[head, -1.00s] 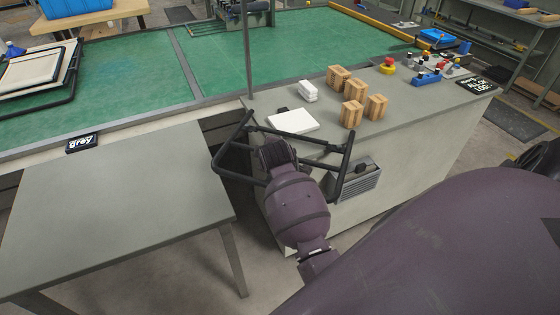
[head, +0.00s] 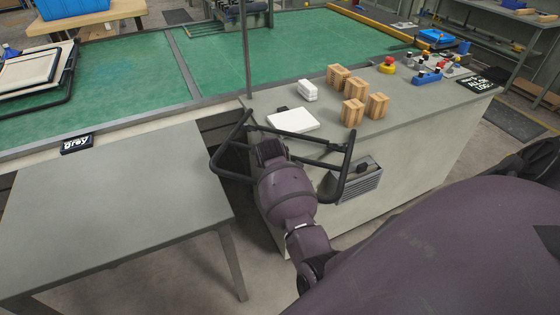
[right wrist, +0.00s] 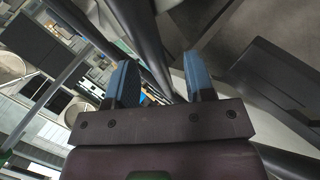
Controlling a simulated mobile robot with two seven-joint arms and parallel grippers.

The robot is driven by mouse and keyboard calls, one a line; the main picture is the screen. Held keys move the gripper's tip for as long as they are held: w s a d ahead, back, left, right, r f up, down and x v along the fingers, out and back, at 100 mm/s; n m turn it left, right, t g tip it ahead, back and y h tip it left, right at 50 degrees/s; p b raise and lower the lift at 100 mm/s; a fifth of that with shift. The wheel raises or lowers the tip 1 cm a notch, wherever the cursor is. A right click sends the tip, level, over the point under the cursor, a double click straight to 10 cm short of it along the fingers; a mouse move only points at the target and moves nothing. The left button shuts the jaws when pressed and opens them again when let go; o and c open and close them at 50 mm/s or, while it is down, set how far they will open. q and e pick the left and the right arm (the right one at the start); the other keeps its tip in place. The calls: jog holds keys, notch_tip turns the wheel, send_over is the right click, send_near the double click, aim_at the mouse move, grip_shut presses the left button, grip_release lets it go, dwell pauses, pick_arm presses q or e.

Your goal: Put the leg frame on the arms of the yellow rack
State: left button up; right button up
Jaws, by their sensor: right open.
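The leg frame, a bent black tube (head: 347,168), is in the head view in front of the grey cabinet, beside its left end. My right gripper (head: 268,150) is at the frame's middle, partly hidden by my wrist. In the right wrist view its two blue fingers (right wrist: 160,78) stand apart. A dark tube (right wrist: 150,45) runs diagonally between or just beyond them; I cannot tell whether they touch it. My left gripper is not in view. I cannot make out a yellow rack with arms.
The cabinet top (head: 420,105) holds a white block, wooden blocks and a control panel. A thin post (head: 246,50) rises behind the frame. A green-topped bench (head: 130,85) lies beyond.

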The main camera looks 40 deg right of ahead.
jog(key=shift+c, duration=0.5)
grip_shut()
dwell(0.8)
jog(key=shift+r, duration=0.1)
